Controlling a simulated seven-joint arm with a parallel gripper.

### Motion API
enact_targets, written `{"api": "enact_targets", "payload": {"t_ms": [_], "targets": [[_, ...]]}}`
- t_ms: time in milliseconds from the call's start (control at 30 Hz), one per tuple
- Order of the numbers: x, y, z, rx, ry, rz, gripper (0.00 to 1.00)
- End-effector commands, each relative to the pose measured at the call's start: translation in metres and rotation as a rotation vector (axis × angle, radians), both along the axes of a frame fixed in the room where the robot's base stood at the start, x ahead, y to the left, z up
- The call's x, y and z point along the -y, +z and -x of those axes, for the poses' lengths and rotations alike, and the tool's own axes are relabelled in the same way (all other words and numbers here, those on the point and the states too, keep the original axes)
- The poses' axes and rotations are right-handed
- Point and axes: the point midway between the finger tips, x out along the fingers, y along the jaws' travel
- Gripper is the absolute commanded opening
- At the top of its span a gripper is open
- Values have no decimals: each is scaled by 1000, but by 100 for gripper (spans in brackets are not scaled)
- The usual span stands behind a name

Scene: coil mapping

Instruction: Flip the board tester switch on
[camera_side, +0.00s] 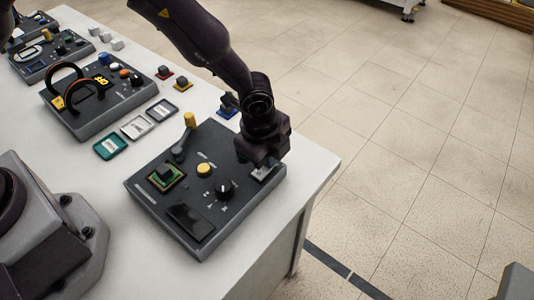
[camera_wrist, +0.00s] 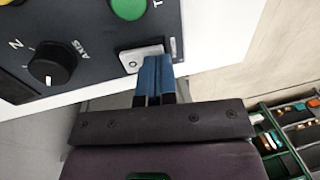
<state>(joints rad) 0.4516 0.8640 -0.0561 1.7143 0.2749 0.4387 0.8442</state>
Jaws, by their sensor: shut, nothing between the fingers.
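The board tester (camera_side: 150,201) is a dark grey sloped box near the table's right front corner. It has a green board in a socket, a yellow button, a black knob and a yellow-tipped lever. The switch's light metal plate (camera_wrist: 128,53) is at the edge of the panel in the wrist view, partly covered by my fingers; the toggle itself cannot be made out. My gripper (camera_wrist: 156,59) is shut and empty, its blue fingertips over or against the plate; contact cannot be told. In the side view my gripper (camera_side: 262,166) points down at the tester's right edge.
The black knob (camera_wrist: 52,64) and a green button (camera_wrist: 128,8) lie close to the fingers. Small trays (camera_side: 136,127) and another device with cable loops (camera_side: 97,121) stand farther back. The table's right edge is close beside the tester.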

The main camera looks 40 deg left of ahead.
Motion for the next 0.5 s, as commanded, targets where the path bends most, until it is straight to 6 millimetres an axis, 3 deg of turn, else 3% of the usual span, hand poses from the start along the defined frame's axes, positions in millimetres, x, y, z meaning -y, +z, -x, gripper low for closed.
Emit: {"api": "enact_targets", "payload": {"t_ms": [500], "targets": [[0,-6,-2,-46,0,-3,0]]}}
